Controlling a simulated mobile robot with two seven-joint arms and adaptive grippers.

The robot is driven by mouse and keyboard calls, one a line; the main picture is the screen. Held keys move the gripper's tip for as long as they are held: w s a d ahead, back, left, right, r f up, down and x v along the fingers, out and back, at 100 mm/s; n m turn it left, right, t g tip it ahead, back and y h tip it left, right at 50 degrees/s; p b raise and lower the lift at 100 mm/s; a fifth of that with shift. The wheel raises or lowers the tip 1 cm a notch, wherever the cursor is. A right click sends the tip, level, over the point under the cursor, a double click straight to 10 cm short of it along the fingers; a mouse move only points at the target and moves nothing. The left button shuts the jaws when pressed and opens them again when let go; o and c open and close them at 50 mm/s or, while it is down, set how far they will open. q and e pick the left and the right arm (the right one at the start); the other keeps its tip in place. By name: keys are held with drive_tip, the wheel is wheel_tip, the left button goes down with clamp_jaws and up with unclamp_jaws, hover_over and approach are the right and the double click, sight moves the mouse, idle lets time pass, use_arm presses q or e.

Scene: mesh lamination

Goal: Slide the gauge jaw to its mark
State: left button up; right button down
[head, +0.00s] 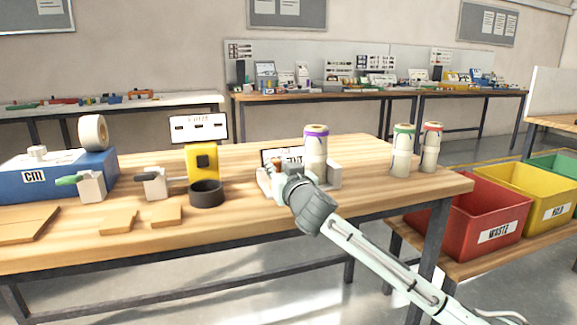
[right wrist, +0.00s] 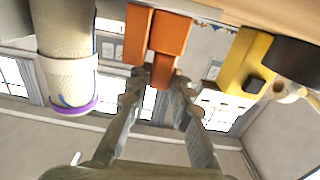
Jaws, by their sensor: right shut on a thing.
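The gauge (head: 333,174) is a light grey fixture near the middle of the bench in the head view, with a small dark-framed panel. A cream roll with a purple top band (head: 316,148) stands at it; it also shows upside down in the right wrist view (right wrist: 68,60). My right gripper (head: 281,170) reaches the gauge's left side and partly hides it. In the right wrist view my right gripper (right wrist: 162,80) is shut on the tab of an orange block, the gauge jaw (right wrist: 171,33). The mark cannot be made out. My left gripper is not in view.
A yellow device (head: 202,161) and a dark ring (head: 207,193) stand left of the gauge. Rolls with green (head: 403,150) and red (head: 431,148) bands stand to the right. A red waste bin (head: 485,215) is beside the bench. The bench front right of the gauge is clear.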

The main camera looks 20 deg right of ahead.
drive_tip(key=c, duration=1.4)
unclamp_jaws()
drive_tip(key=shift+a, duration=0.35)
drive_tip(key=shift+o, duration=0.2)
drive_tip(key=shift+d, duration=0.1)
drive_tip(key=shift+s, duration=0.1)
drive_tip(key=s, duration=1.2)
drive_tip(key=shift+d, duration=0.25)
drive_tip(key=shift+f, duration=0.1)
